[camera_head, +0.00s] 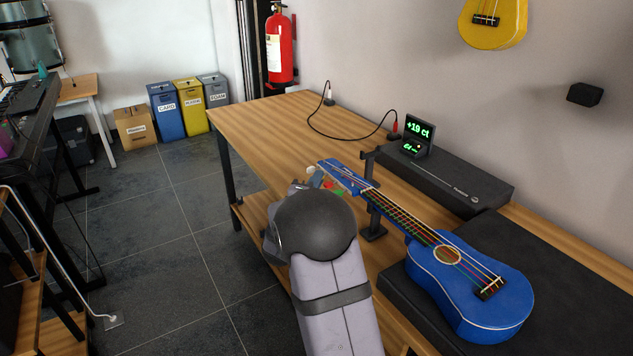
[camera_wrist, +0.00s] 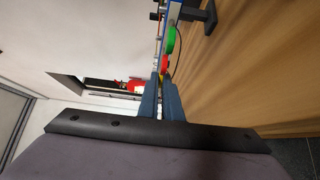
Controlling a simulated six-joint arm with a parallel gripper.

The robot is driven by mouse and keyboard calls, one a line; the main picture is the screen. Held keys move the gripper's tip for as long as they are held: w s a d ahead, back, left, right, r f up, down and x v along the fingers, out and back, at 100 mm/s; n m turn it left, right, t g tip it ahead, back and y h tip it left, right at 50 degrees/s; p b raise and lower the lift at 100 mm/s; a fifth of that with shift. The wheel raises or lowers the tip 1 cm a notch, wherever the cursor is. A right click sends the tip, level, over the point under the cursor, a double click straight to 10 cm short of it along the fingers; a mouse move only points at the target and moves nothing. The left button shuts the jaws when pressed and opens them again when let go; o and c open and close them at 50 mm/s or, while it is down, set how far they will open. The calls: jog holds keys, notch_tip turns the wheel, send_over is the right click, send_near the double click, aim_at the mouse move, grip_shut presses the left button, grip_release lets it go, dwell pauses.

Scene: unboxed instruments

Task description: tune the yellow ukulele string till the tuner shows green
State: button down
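The blue ukulele (camera_head: 468,304) lies on its back with its neck pointing to the upper left. Its strings are coloured, one of them yellow. Its headstock (camera_head: 342,177) carries coloured pegs; the wrist view shows a green peg (camera_wrist: 171,39) and a red peg (camera_wrist: 165,63), with a bit of yellow peg (camera_wrist: 163,78) between my fingertips. The tuner (camera_head: 417,135) reads "+19 ct" in green digits, with smaller text below.
The tuner stands on a flat black case (camera_head: 445,178) behind the neck. A dark stand (camera_head: 374,222) supports the neck, close to my gripper. A black cable (camera_head: 350,137) curves over the wooden bench (camera_head: 265,120), whose far left is clear. A yellow ukulele (camera_head: 508,27) hangs on the wall.

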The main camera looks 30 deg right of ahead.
jog(key=shift+f+m+t+h+b, duration=0.3)
jog(key=shift+f+m+h+b, duration=0.15)
jog(key=shift+b, duration=0.95)
jog(key=m+h+b, duration=0.1)
jog(key=m+b, duration=0.1)
jog(key=b, duration=0.1)
jog(key=shift+f, duration=0.1)
jog(key=shift+m+t+h+b, duration=0.45)
jog(key=shift+m+b, duration=0.1)
jog(key=shift+b, duration=0.2)
jog(key=shift+r, duration=0.3)
jog(key=c, duration=1.9)
grip_release()
jog(key=shift+c, duration=0.2)
jog(key=shift+a, duration=0.1)
